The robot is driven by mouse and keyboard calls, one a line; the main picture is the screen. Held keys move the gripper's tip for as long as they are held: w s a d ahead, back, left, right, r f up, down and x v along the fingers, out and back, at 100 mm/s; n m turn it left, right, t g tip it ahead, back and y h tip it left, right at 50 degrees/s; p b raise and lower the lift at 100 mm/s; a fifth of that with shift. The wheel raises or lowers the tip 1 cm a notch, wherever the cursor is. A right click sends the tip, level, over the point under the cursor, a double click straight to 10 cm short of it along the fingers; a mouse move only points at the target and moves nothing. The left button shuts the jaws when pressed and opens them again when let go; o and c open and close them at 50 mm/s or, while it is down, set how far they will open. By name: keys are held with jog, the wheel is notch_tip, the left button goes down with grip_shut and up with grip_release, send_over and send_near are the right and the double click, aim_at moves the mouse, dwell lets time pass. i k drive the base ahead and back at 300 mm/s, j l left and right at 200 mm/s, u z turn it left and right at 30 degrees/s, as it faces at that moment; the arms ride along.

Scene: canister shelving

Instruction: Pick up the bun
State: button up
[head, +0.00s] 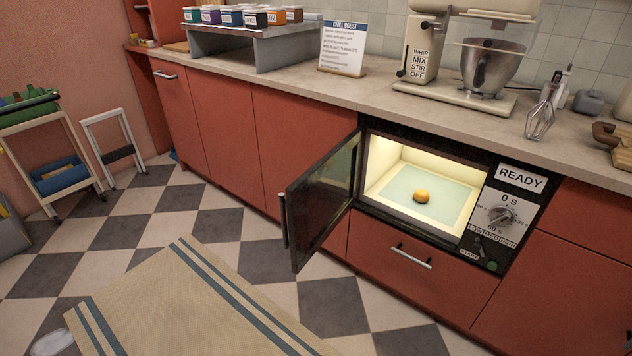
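The bun (422,196) is small, round and orange-brown. In the head view it sits on the pale floor panel inside a lit microwave oven (488,256), built into the red cabinets under the counter. The oven door (322,203) stands open, swung out to the left. Nothing covers the bun from this side. My gripper is not in view.
The counter (385,95) above holds a mixer (420,52), a whisk (541,112), a recipe card (343,48) and a shelf (258,45) with several canisters. A striped rug (180,310) lies on the checkered floor. A trolley (52,150) stands at left.

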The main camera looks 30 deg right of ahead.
aim_at(421, 196)
jog(key=i+z, duration=0.2)
jog(key=i, duration=0.25)
jog(key=i+j+z, duration=0.2)
jog(key=i, duration=0.25)
jog(key=i+j+z, duration=0.2)
jog(key=i, duration=0.25)
jog(key=i+j+z, duration=0.2)
jog(key=i, duration=0.25)
jog(key=j, duration=0.1)
